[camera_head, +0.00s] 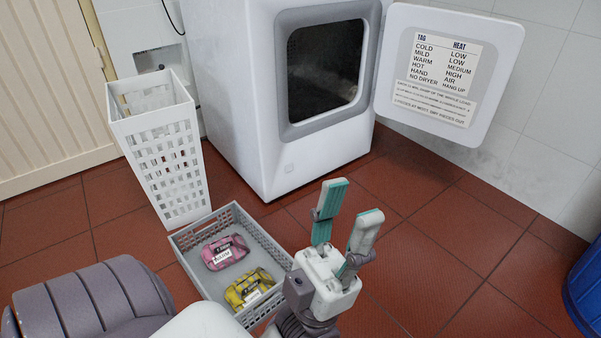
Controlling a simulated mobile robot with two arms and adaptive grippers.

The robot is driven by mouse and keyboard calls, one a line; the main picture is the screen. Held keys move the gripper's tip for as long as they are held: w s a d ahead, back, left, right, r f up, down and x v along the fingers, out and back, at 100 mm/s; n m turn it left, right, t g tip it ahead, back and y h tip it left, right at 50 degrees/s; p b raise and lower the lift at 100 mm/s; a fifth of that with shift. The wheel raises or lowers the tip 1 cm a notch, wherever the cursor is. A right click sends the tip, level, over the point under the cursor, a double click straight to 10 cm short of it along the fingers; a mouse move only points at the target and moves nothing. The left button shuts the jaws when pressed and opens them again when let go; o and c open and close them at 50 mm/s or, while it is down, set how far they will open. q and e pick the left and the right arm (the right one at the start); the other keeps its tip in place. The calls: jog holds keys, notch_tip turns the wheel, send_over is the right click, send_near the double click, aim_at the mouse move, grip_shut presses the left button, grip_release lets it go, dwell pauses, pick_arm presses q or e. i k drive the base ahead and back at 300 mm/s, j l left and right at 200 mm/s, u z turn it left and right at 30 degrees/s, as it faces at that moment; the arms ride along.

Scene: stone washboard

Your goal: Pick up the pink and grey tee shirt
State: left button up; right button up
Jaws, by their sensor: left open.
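A folded pink and grey tee shirt (224,252) with a white label lies in a low grey crate (183,241) on the floor. A folded yellow and dark garment (249,288), also with a label, lies in the same crate, nearer to me. My left gripper (350,203) is open and empty, its teal-padded fingers pointing up. In the picture it is to the right of the crate, apart from the tee shirt, and its wrist covers the crate's near right corner. My right gripper is not in view.
A white dryer (261,134) stands behind, its door (438,70) open to the right with a tag and heat chart. A tall white basket (171,166) stands behind the crate at left. A blue bin (585,288) is at the right edge. Red tiled floor at right is clear.

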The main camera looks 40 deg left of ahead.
aim_at(220, 254)
jog(key=i+l+z, duration=0.1)
jog(key=i, duration=0.35)
jog(key=i+l, duration=0.15)
jog(key=i, duration=0.3)
jog(key=i+u, duration=0.25)
jog(key=u, duration=0.2)
jog(key=i+u, duration=0.3)
jog(key=u, duration=0.15)
jog(key=i+l+u, duration=0.15)
jog(key=u, duration=0.25)
jog(key=i+u, duration=0.25)
jog(key=u, duration=0.15)
jog(key=i+j+u, duration=0.1)
jog(key=u, duration=0.35)
jog(key=i+l+u, duration=0.15)
jog(key=i+u, duration=0.25)
jog(key=i+l+u, duration=0.15)
jog(key=u, duration=0.3)
